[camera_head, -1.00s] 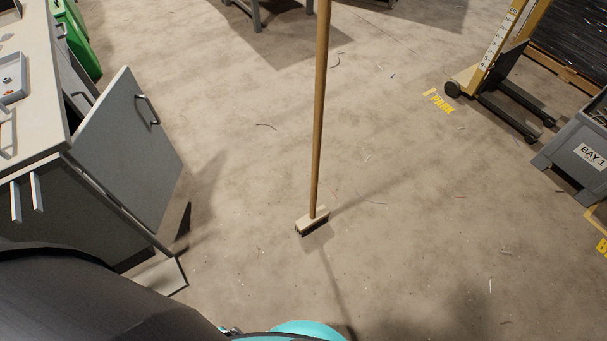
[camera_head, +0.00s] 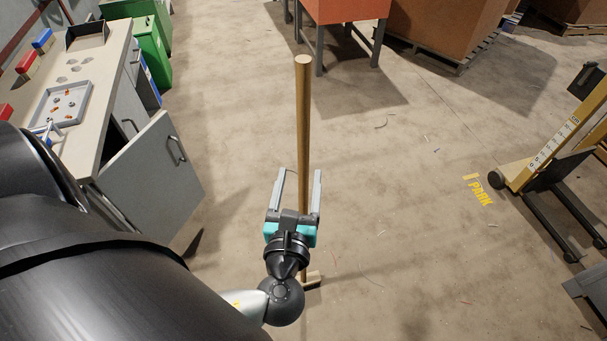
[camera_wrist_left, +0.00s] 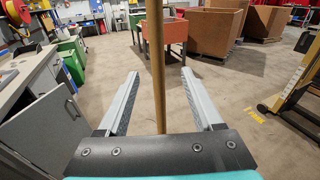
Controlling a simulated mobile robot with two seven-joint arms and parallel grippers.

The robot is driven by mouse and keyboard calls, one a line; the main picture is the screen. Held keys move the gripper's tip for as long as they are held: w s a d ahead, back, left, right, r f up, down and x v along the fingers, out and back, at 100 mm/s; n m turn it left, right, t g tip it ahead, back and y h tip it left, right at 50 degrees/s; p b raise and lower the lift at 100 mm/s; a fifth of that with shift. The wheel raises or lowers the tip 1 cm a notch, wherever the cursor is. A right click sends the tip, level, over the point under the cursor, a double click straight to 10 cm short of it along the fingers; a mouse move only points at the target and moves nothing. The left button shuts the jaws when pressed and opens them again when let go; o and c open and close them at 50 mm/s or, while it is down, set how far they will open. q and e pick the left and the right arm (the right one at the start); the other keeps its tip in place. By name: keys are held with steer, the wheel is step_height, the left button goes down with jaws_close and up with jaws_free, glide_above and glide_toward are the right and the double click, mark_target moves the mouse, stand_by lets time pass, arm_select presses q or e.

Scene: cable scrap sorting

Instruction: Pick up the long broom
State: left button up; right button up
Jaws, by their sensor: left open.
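The long broom (camera_head: 303,120) stands upright on the floor, its wooden handle rising past my left gripper. Its head (camera_head: 314,279) shows only partly, behind my wrist. My left gripper (camera_head: 300,172) is open, with its fingers pointing away from me toward the handle. I cannot tell whether the handle is fully inside the jaws or just beyond the fingertips. My right gripper is not in view.
A workbench (camera_head: 110,80) with a grey tray (camera_head: 62,104) and an open cabinet door (camera_head: 150,185) stands at left. Green bins (camera_head: 150,40) are behind it. A yellow lifter (camera_head: 555,140) is at right. An orange container (camera_head: 345,10) stands at the back. The floor around the broom is clear.

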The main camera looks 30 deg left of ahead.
mark_target(304, 128)
arm_select(q)
steer(key=shift+t, duration=0.3)
steer(key=w+a+r, duration=0.1)
steer(key=w, duration=0.1)
steer(key=w+a+r, duration=0.1)
steer(key=w, duration=0.2)
steer(key=w+a+r, duration=0.1)
steer(key=w+a, duration=0.1)
steer(key=w, duration=0.1)
steer(key=shift+a+r+p, duration=0.1)
steer(key=shift+r+p, duration=0.2)
steer(key=shift+a+x, duration=0.1)
steer(key=shift+x, duration=1.35)
steer(key=shift+a+x, duration=0.15)
steer(key=shift+x, duration=1.3)
steer(key=shift+s+f, duration=0.1)
steer(key=shift+f, duration=0.1)
jaws_close()
steer(key=shift+r, duration=0.1)
